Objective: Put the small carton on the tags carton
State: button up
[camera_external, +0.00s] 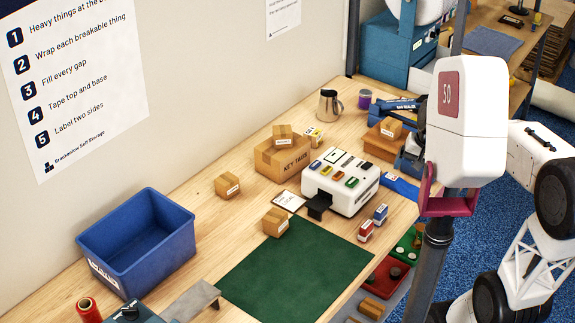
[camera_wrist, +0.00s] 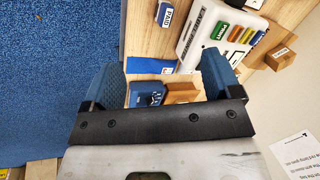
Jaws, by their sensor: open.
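The tags carton (camera_external: 283,160) is a brown box marked KEY TAGS near the wall in the external view. A small carton (camera_external: 283,135) appears on its top. Other small cartons with white labels are on the table left of it (camera_external: 228,186), by the green mat (camera_external: 276,222) and on a brown stand (camera_external: 390,128). My gripper (camera_external: 407,158) is partly hidden behind my wrist, near the brown stand. In the wrist view my gripper (camera_wrist: 157,78) is open, with a brown block-like thing (camera_wrist: 181,92) and a blue thing (camera_wrist: 146,94) visible between and beyond its fingers.
A white machine with coloured buttons (camera_external: 341,181) stands between the tags carton and my arm. A steel jug (camera_external: 330,105) and purple cup (camera_external: 364,99) stand behind. A blue bin (camera_external: 137,241) is at left. The green mat (camera_external: 296,270) is bare.

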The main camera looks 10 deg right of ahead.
jog(key=s+d+f+n+h, duration=0.1)
jog(key=s+d+n, duration=0.1)
jog(key=s, duration=0.3)
jog(key=s+d+f+n+t+h, duration=0.1)
jog(key=s+d+h, duration=0.1)
jog(key=s, duration=0.3)
jog(key=shift+d+n, duration=0.4)
jog(key=shift+d, duration=0.35)
